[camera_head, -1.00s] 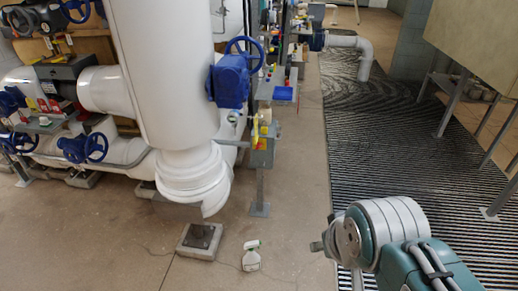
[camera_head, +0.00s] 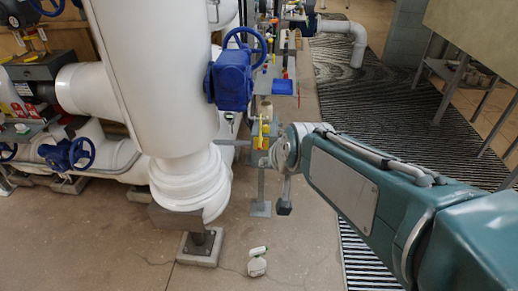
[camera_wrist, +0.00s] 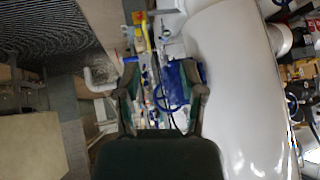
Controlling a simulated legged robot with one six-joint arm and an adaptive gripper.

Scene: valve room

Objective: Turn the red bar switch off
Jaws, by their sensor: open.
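I cannot clearly make out the red bar switch. A grey box with a yellow handle (camera_head: 263,128) stands on a post beside the big white pipe in the head view. Small red bits show near it, too small to identify. In the wrist view a yellow handle (camera_wrist: 145,32) shows at the top, with a small red patch beside it. My gripper (camera_wrist: 164,75) is open and empty in the wrist view, its two dark fingers apart. In the head view my arm reaches in from the right to near the grey box, and its wrist partly hides that area.
A large white pipe (camera_head: 155,80) stands left of my arm, with a blue valve and handwheel (camera_head: 232,78) on its side. A white spray bottle (camera_head: 257,264) is on the floor. Striped grating (camera_head: 400,110) and open floor lie to the right.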

